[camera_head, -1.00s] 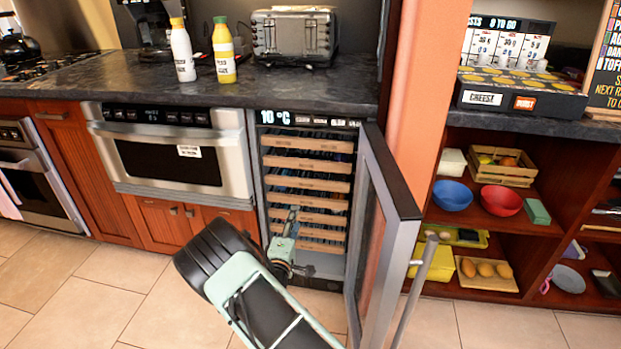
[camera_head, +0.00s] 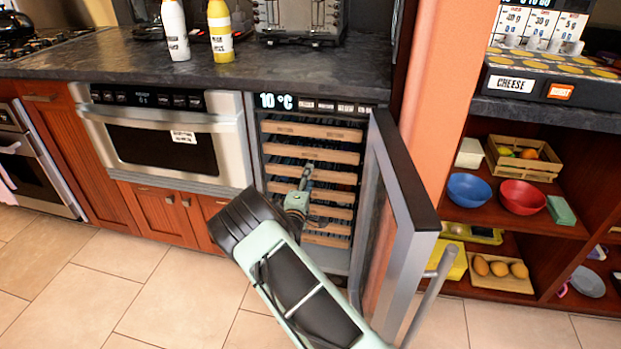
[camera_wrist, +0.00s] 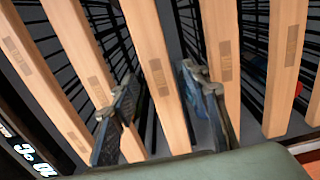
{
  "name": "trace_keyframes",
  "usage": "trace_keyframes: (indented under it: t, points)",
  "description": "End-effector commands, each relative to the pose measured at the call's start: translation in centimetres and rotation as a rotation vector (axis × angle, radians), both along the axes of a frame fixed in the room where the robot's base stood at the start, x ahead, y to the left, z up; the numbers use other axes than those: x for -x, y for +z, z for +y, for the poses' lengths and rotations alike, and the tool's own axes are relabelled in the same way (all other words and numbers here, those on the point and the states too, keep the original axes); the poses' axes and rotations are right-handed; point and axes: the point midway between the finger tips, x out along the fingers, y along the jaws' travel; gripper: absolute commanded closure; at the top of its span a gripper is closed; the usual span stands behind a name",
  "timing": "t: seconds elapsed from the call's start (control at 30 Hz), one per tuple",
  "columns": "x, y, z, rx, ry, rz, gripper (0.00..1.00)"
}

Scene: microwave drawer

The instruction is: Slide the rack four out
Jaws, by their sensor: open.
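The open cooler holds a stack of racks with pale wooden fronts, all looking pushed in. Counting down from the top in the head view, the fourth wooden front (camera_head: 336,197) is partly hidden by my gripper (camera_head: 308,172). My gripper points at the upper-middle racks. In the wrist view, my gripper (camera_wrist: 160,84) is open and empty. Its fingers appear on either side of the third wooden front (camera_wrist: 153,60) from the display side, with the fourth front (camera_wrist: 222,35) just right of the right finger. I cannot tell whether the fingers touch any wood.
The glass cooler door (camera_head: 385,225) stands open on the right, beside my arm, its handle (camera_head: 430,290) jutting out. A microwave drawer (camera_head: 165,140) is left of the cooler. Shelves with bowls and food are beyond the door. The tiled floor (camera_head: 120,290) at left is clear.

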Motion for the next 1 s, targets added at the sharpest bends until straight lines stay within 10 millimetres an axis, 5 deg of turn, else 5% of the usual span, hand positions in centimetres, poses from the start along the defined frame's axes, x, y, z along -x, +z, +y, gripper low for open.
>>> trace_keyframes:
  t: [0.2,0.57,0.93,1.0]
  points:
    - [-2.3,-0.1,-0.5,0.000,-0.001,0.000,0.58]
    - [-2.7,0.0,-0.5,0.001,0.000,0.001,0.58]
    - [-2.7,0.0,-0.5,0.000,0.000,0.000,0.99]
    - [-2.7,0.0,-0.5,0.000,0.000,0.000,1.00]
